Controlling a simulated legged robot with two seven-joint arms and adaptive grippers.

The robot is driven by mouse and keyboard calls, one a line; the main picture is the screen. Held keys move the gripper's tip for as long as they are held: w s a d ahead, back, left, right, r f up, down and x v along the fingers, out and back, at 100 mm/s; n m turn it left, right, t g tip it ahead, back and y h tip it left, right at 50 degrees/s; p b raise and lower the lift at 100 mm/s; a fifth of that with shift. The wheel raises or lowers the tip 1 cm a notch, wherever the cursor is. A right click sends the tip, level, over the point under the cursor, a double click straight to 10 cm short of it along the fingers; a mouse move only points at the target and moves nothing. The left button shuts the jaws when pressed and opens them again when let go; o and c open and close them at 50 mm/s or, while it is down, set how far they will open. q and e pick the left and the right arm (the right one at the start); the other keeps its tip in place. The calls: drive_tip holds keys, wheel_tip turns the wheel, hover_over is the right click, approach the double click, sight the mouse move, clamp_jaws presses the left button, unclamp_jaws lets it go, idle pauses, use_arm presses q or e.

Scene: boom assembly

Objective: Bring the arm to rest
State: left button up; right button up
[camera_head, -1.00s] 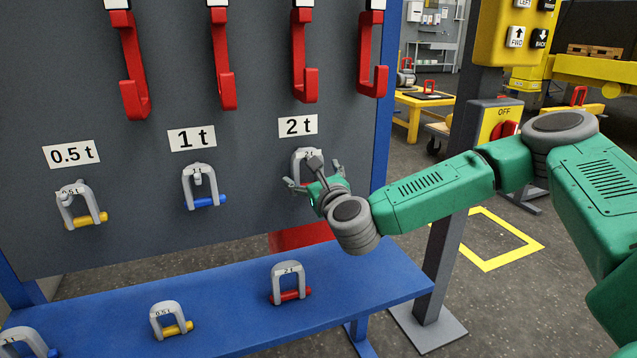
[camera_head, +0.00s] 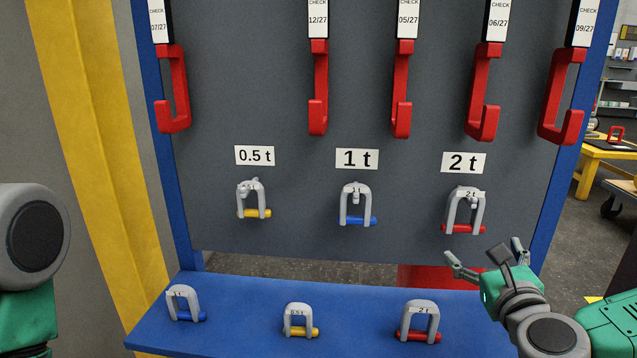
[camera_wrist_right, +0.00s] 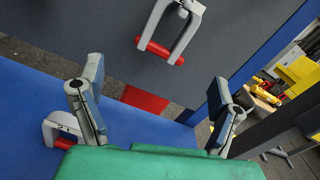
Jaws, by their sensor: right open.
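My right gripper (camera_head: 483,250) is open and empty, in front of the board, just below and right of the hung 2 t shackle. The 2 t shackle (camera_head: 479,212) is grey with a red pin and hangs under its label on the board. In the right wrist view the spread fingers (camera_wrist_right: 158,92) have nothing between them, and the hung 2 t shackle (camera_wrist_right: 152,47) is beyond them, apart. Of my left arm only a grey and green joint shows at the left edge of the head view; its gripper is out of view.
A 1 t shackle (camera_head: 371,220) and a 0.5 t shackle (camera_head: 254,212) hang on the grey board (camera_head: 300,210). Three more shackles stand on the blue bench (camera_head: 250,325) below. Red hooks (camera_head: 400,115) hang above. A yellow column (camera_head: 110,170) stands left.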

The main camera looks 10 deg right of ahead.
drive_tip(key=s+a+f+n+g+y, duration=0.4)
drive_tip(key=s+a+f+n, duration=0.1)
drive_tip(key=a+f+n, duration=0.4)
drive_tip(key=s+a+f+n+g+y, duration=0.4)
drive_tip(key=s+a+f+n, duration=0.25)
drive_tip(key=f+n, duration=0.4)
drive_tip(key=s+f+n+g, duration=0.4)
drive_tip(key=s+f+n, duration=0.2)
drive_tip(key=s+f, duration=0.25)
drive_tip(key=s+d+f+n+g+h, duration=0.4)
drive_tip(key=s+d+f+n+g, duration=0.1)
drive_tip(key=s+d+n, duration=0.5)
wheel_tip(320, 180, up, 14)
drive_tip(key=a+p, duration=0.1)
drive_tip(key=p, duration=1.2)
drive_tip(key=shift+w+f+p, duration=0.2)
drive_tip(key=shift+p, duration=0.1)
drive_tip(key=shift+n, duration=0.25)
